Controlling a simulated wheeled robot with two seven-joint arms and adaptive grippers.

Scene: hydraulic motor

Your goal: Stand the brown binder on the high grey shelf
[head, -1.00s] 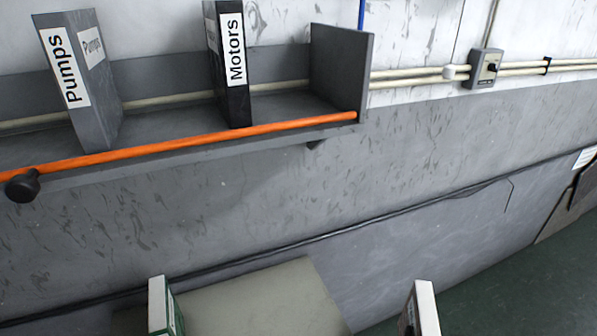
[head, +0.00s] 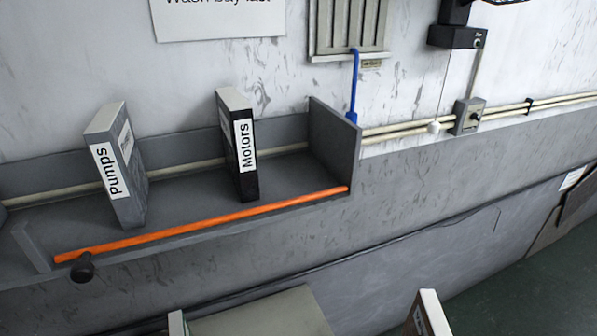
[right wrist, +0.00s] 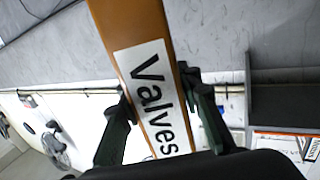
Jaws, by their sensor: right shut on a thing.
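The brown binder (right wrist: 132,32), with a white "Valves" label, fills the middle of the right wrist view. My right gripper (right wrist: 157,88) is shut on it, with one dark finger on each side; the binder's far end is cut off. The high grey shelf (head: 292,176) is on the wall in the head view, with an orange rail along its front. My left gripper is not in view. An upright with a white top (head: 427,312) enters the head view at the bottom right; I cannot tell whether it is the held binder.
The grey "Pumps" binder (head: 118,160) and black "Motors" binder (head: 237,140) stand on the shelf with a gap between them. There is free room right of "Motors", up to the end panel (head: 335,145). A green-sided binder (head: 178,323) shows beside a pale surface (head: 262,315) below.

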